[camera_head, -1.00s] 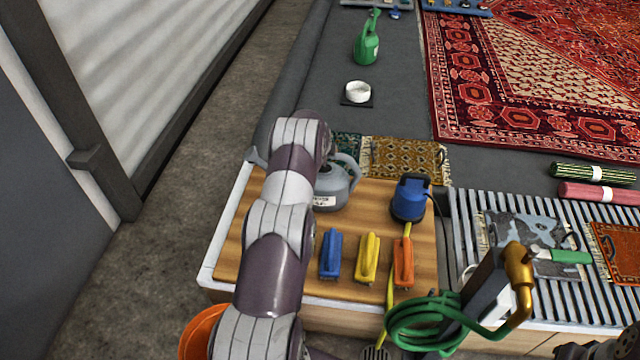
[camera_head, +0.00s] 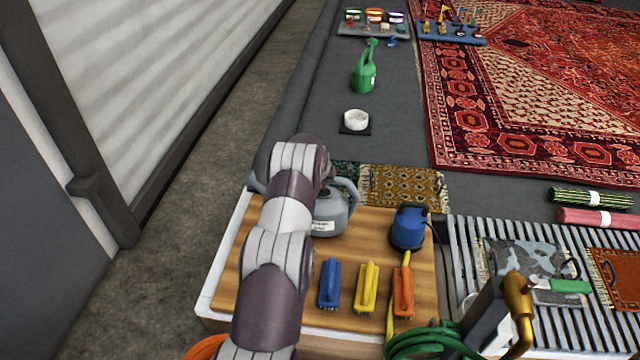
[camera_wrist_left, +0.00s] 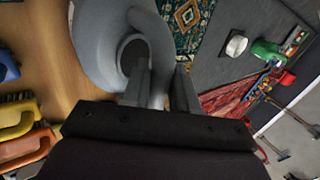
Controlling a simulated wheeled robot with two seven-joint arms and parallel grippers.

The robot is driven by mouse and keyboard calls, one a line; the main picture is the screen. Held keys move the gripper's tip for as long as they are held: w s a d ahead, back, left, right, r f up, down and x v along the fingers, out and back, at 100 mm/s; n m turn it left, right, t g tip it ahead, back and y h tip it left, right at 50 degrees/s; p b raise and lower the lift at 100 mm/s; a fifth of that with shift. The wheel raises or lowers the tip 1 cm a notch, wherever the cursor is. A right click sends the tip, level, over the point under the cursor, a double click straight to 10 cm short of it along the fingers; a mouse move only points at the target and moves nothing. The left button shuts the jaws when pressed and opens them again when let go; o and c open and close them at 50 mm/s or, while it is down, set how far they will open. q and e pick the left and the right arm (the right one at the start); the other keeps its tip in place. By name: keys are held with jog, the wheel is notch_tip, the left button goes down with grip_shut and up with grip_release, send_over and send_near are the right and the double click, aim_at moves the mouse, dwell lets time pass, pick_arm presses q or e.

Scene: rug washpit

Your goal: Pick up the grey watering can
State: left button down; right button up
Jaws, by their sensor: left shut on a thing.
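The grey watering can (camera_head: 328,218), with a white label, stands on the wooden board (camera_head: 262,262), partly hidden behind my left arm in the head view. In the left wrist view the can's grey body (camera_wrist_left: 98,45) and curved handle (camera_wrist_left: 158,50) are close up. My left gripper (camera_wrist_left: 162,88) is shut on the handle, with one finger on each side. The fingers are hidden by the arm in the head view. I cannot tell whether the can's base touches the board. My right gripper is not in view.
A blue pump (camera_head: 408,228) stands right of the can. Blue (camera_head: 330,284), yellow (camera_head: 366,287) and orange (camera_head: 402,291) brushes lie in front. A small patterned rug (camera_head: 405,187) is behind. A green watering can (camera_head: 364,75) stands farther back on clear grey floor.

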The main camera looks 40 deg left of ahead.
pick_arm(q)
notch_tip(320, 180, up, 2)
jog(key=shift+w+a, duration=0.1)
jog(key=shift+w, duration=0.05)
jog(key=shift+w+d+r, duration=0.15)
jog(key=shift+d+r, duration=0.1)
jog(key=w+d+r+p, duration=0.2)
jog(key=w+d+r, duration=0.4)
jog(key=d, duration=0.3)
jog(key=shift+w+r, duration=0.25)
jog(key=shift+r, duration=0.05)
jog(key=c, duration=1.4)
grip_release()
grip_shut()
